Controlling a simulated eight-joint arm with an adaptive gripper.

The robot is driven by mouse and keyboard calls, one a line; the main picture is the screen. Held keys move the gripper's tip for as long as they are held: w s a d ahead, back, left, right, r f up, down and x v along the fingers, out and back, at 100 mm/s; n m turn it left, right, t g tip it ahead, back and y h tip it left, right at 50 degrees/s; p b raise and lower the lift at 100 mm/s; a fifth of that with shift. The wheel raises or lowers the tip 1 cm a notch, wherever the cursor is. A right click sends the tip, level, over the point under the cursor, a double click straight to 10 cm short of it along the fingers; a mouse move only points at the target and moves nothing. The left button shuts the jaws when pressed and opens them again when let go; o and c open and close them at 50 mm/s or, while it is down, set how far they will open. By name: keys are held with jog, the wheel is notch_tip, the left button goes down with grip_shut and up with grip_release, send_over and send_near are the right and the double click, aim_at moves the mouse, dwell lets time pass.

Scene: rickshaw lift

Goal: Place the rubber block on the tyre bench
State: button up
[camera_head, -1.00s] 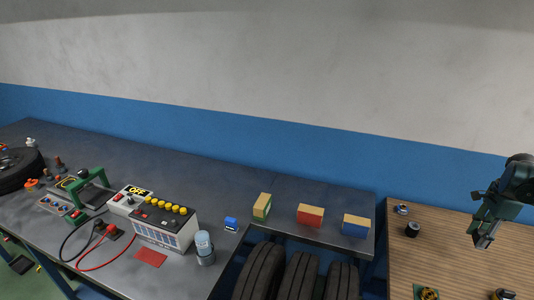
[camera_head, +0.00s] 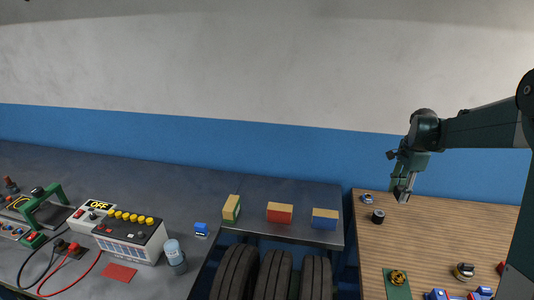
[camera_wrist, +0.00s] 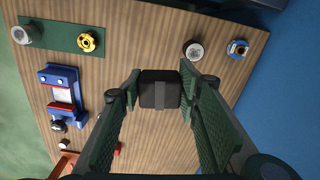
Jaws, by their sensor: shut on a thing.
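A black block (camera_wrist: 160,95) with a grey band is between the fingertips of my gripper (camera_wrist: 160,92) in the wrist view, with wooden table top behind it. It appears to be the rubber block. My gripper is shut on it. In the head view my gripper (camera_head: 403,190) points down over the back left of the wooden table (camera_head: 440,235), and the block is hard to make out there. A grey bench (camera_head: 255,190) stands left of the wooden table. Several black tyres (camera_head: 272,275) stand below its front edge, so it seems to be the tyre bench.
Green-and-wood (camera_head: 231,209), red-and-wood (camera_head: 280,213) and blue-and-wood (camera_head: 324,219) blocks stand on the grey bench. A battery box (camera_head: 130,235) and a bottle (camera_head: 174,252) are further left. A dark cylinder (camera_head: 378,216) is near my gripper. A gap separates bench and table.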

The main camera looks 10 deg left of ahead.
jog(key=s+a+n, duration=0.2)
jog(key=a+n, duration=0.2)
jog(key=a, duration=1.9)
jog(key=s+a+n, duration=0.2)
jog(key=a+n, duration=0.1)
jog(key=a, duration=2.1)
jog(key=s+a+n, duration=0.2)
jog(key=s+a, duration=0.5)
jog(key=a, duration=0.4)
jog(key=s+a+n, duration=0.2)
jog(key=s+a, duration=0.5)
jog(key=a, duration=0.4)
jog(key=s+a+n, duration=0.2)
jog(key=s+a, duration=0.6)
jog(key=a, duration=0.2)
jog(key=s+a+n, duration=0.2)
jog(key=s+a, duration=0.6)
jog(key=s, duration=0.3)
jog(key=s+a+n, duration=0.1)
jog(key=s+a, duration=0.7)
jog(key=s, duration=0.3)
notch_tip(320, 180, down, 11)
jog(key=shift+w+d+p, duration=0.25)
jog(key=shift+w+p, duration=0.1)
jog(key=shift+f, duration=3.15)
